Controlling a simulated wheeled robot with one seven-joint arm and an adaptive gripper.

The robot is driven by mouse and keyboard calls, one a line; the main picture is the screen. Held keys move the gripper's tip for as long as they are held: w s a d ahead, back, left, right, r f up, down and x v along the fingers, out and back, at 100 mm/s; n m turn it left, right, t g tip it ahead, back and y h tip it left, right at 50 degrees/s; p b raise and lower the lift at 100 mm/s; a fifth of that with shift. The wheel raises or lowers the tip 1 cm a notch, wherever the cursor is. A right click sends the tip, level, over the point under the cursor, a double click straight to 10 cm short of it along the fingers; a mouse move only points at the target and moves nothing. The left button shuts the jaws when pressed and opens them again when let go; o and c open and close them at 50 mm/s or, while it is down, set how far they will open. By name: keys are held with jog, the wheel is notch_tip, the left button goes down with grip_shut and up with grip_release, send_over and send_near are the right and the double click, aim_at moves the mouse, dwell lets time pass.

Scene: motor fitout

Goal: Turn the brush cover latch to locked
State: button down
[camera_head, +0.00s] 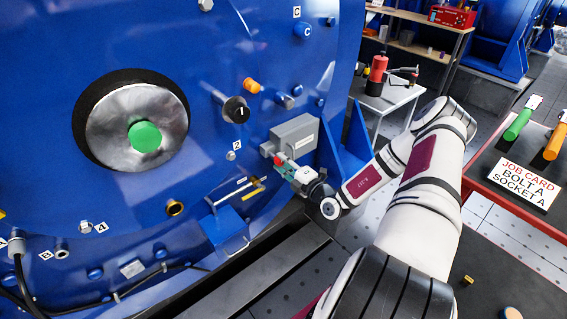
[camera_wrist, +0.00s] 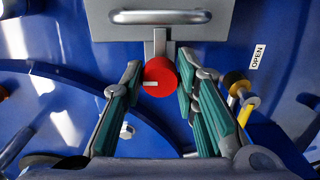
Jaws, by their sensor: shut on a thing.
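The brush cover latch appears to be the red round knob (camera_head: 280,159) with a pale mark on its face, on a grey stem below a grey box (camera_head: 295,137). In the wrist view the red knob (camera_wrist: 159,76) sits between the fingertips of my gripper (camera_wrist: 160,82), and the grey box (camera_wrist: 225,18) with its bar handle is above it. My gripper (camera_head: 289,166) is shut on the knob in the head view. The pale mark lies roughly level in the wrist view.
A yellow-handled part with a dark knob (camera_wrist: 236,80) is close to the right finger. The blue motor housing (camera_head: 205,55) carries a black knob (camera_head: 236,109) and an orange plug (camera_head: 253,86). A blue box (camera_head: 224,226) stands below. A red bench with a job card (camera_head: 527,182) is right.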

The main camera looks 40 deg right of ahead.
jog(key=shift+s+f, duration=0.1)
jog(key=shift+f, duration=0.05)
jog(key=c, duration=1.3)
grip_release()
jog(key=s, duration=1.2)
jog(key=shift+d, duration=0.25)
